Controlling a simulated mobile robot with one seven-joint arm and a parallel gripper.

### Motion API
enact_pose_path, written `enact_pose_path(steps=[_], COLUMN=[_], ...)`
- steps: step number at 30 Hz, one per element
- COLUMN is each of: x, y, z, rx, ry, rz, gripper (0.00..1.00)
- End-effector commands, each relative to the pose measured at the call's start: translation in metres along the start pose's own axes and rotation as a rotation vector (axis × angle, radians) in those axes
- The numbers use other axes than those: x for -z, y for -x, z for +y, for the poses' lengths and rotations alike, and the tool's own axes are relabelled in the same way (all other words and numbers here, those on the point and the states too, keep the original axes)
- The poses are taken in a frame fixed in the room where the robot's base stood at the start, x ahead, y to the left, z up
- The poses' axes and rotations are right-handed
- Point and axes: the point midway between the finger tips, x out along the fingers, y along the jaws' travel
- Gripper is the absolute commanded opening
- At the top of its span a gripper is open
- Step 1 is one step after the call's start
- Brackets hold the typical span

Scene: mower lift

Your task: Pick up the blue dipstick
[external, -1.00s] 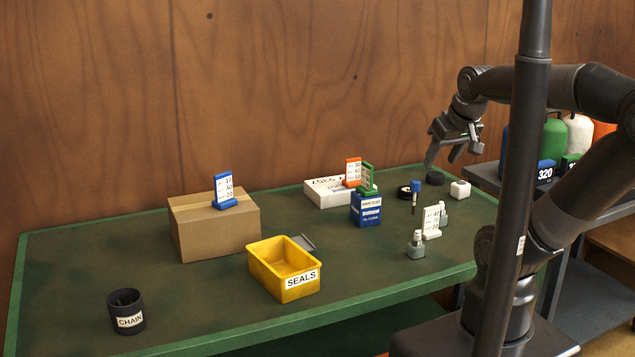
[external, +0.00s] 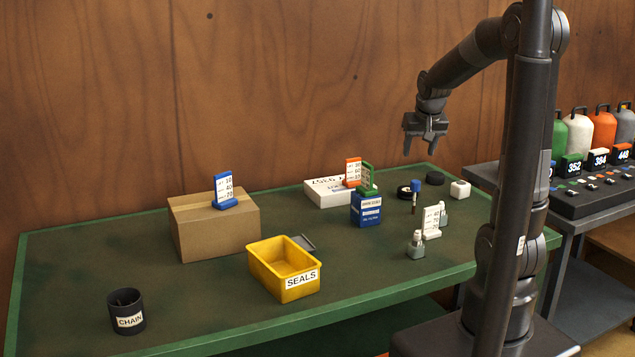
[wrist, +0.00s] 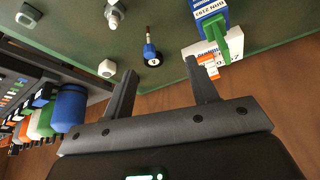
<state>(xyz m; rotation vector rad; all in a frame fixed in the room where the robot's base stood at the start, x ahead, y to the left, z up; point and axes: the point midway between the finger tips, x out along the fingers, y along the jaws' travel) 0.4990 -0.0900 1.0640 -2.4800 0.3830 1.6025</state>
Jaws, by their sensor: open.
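In the wrist view the dipstick (wrist: 150,50) shows beyond my fingertips, near the upper middle, beside a black ring. My gripper (external: 419,150) is open and empty, pointing down in the air above and behind the dipstick. Its two fingers (wrist: 160,68) stand apart in the wrist view, with nothing between them.
The yellow bin (external: 262,267) and cardboard box (external: 208,238) are farther left.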

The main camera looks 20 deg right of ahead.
Motion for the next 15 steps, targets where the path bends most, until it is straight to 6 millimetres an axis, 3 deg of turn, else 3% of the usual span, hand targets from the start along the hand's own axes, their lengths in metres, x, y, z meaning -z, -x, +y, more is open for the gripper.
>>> enact_pose_path(steps=[3,9,15], x=[0.021,0.043,0.051], y=[-0.040,-0.094,-0.119], z=[0.011,0.027,0.034], rx=[-0.020,-0.042,-0.050], ry=[-0.042,-0.095,-0.118], rz=[-0.018,-0.029,-0.033], gripper=[0.53,0.53,0.53])
